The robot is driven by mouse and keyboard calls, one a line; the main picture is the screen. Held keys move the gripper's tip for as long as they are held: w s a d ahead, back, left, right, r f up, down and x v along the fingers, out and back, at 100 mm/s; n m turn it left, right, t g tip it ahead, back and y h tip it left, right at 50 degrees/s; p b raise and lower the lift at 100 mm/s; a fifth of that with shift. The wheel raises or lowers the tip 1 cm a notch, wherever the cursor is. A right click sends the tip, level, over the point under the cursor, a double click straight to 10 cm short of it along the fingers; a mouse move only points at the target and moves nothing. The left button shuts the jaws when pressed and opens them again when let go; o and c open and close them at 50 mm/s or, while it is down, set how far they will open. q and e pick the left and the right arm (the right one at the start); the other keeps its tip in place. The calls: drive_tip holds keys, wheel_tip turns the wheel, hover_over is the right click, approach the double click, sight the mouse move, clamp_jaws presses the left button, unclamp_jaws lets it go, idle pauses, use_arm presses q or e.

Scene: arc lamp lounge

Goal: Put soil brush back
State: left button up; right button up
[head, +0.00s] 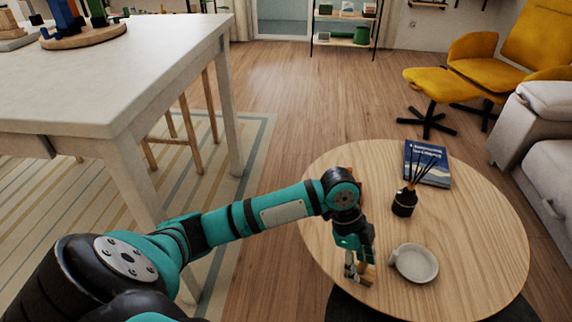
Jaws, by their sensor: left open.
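My left gripper (359,274) is open and points down over the near left part of the round wooden table (470,250). A small tan piece (368,271) shows right by its fingertips. It may be the soil brush, but the fingers hide most of it, and I cannot tell whether they touch it. My right gripper is out of view.
A pale round dish (415,263) lies just right of the gripper. A white table (150,75) is at left, a yellow chair (535,40) and grey sofa (540,145) at right.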

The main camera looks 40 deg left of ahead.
use_arm(q)
drive_tip(key=s+d+f+n+t, duration=0.2)
drive_tip(key=s+d+f+n, duration=0.25)
drive_tip(key=s, duration=0.45)
drive_tip(key=s+a+n+t+y, duration=0.1)
drive_tip(key=s+a+n+y, duration=0.3)
drive_tip(key=s+a+n, duration=0.6)
drive_tip(key=shift+s+a+f, duration=0.2)
drive_tip(key=shift+s, duration=0.45)
drive_tip(key=shift+d, duration=0.1)
